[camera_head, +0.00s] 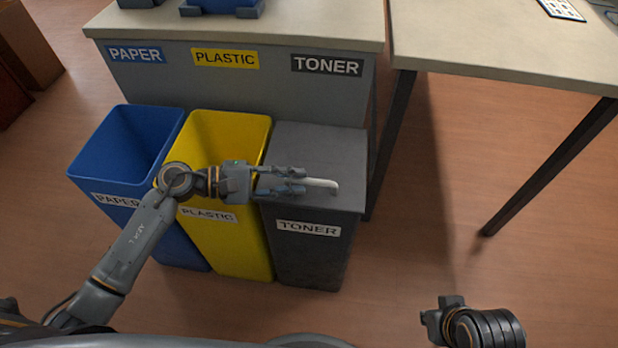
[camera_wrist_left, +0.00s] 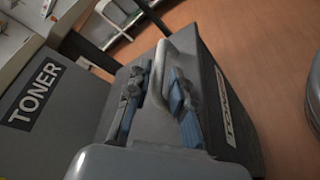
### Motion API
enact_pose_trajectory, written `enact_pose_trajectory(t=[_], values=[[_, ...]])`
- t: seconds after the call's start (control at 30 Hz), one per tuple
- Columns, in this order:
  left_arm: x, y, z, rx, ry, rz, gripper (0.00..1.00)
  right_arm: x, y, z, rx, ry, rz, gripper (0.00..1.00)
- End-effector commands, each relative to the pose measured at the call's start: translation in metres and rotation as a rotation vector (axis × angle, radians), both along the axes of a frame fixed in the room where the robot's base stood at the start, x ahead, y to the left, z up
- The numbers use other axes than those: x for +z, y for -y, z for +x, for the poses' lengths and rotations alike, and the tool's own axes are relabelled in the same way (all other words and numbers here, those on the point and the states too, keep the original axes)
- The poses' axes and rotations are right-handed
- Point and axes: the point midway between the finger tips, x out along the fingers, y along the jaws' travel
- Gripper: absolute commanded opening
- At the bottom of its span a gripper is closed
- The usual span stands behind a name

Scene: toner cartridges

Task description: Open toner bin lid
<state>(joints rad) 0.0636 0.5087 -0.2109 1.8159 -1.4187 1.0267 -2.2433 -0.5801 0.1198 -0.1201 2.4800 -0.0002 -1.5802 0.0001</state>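The grey toner bin (camera_head: 312,258) stands at the right end of a row of bins. Its flat lid (camera_head: 318,145) is closed and carries a pale bar handle (camera_head: 328,185). My left gripper (camera_head: 303,179) is over the lid at the handle, pointing right in the head view. In the left wrist view, the handle (camera_wrist_left: 162,55) lies between the two parted fingers of the left gripper (camera_wrist_left: 158,88). I cannot tell whether either finger touches it. My right gripper (camera_head: 440,316) is low at the right, away from the bin; its finger opening is unclear.
The open yellow plastic bin (camera_head: 228,245) and open blue paper bin (camera_head: 165,225) stand left of the toner bin. A table with a labelled grey panel (camera_head: 230,90) is behind them. Another table (camera_head: 500,45) stands at the right. The floor in front is clear.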

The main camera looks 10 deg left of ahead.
Motion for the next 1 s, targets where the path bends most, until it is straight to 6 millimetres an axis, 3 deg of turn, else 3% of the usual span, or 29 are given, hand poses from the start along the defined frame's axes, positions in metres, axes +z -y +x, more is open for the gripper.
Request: enact_pose_trajectory(t=[0.23, 0.6, 0.73, 1.0], values=[[-0.006, 0.029, 0.01, 0.0, 0.001, -0.002, 0.22, 0.001, 0.0, 0.0, 0.0, -0.001, 0.0, 0.0], [-0.008, 0.035, 0.011, 0.0, 0.0, 0.0, 0.22, 0.001, 0.0, 0.0, 0.0, -0.001, 0.0, 0.0], [-0.008, 0.034, 0.011, 0.0, 0.0, 0.0, 0.0, 0.001, 0.0, 0.0, 0.001, -0.001, 0.0, 0.0], [-0.008, 0.034, 0.011, 0.0, -0.001, 0.0, 0.0, 0.002, 0.0, 0.0, 0.001, -0.001, 0.0, 0.0]])
